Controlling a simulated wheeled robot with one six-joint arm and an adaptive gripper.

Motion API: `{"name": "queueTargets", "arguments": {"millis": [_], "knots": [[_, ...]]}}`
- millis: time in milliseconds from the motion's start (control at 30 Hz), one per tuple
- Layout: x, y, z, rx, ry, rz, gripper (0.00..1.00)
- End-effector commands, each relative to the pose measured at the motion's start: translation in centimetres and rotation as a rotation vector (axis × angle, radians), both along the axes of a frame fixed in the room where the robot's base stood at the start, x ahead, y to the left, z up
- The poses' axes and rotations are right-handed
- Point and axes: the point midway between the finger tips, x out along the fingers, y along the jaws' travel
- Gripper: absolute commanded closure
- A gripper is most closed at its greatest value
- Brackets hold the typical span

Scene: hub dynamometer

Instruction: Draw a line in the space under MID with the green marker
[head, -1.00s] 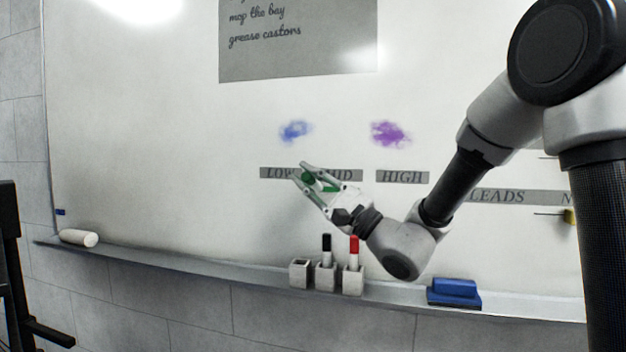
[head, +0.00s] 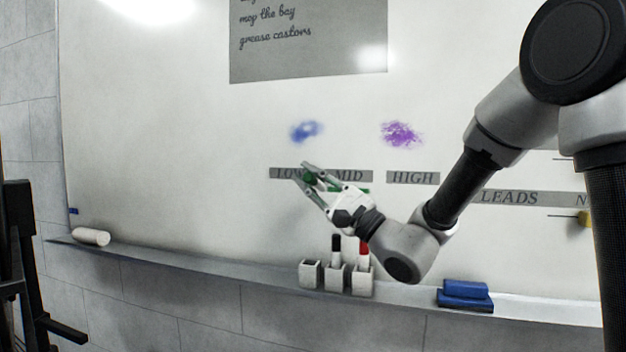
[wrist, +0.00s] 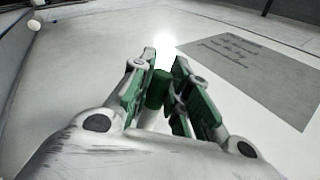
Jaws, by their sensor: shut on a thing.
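My gripper (head: 308,178) is shut on the green marker (wrist: 158,90), held between its fingers at the whiteboard. In the head view the fingers cover part of the LOW label and the left part of the MID label (head: 352,176).
The HIGH label (head: 413,178) is right of MID. Blue (head: 306,131) and purple (head: 401,133) smudges lie above. The ledge (head: 200,268) holds cups with a black marker (head: 336,249) and a red marker (head: 364,253), a blue eraser (head: 465,292) and a white roll (head: 91,237).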

Motion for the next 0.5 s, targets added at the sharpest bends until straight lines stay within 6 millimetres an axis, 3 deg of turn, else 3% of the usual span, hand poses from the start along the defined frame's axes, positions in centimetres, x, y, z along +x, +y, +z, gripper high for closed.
{"name": "queueTargets", "arguments": {"millis": [500], "knots": [[-5.5,2.0,0.0,0.001,-0.001,0.002,0.99]]}}
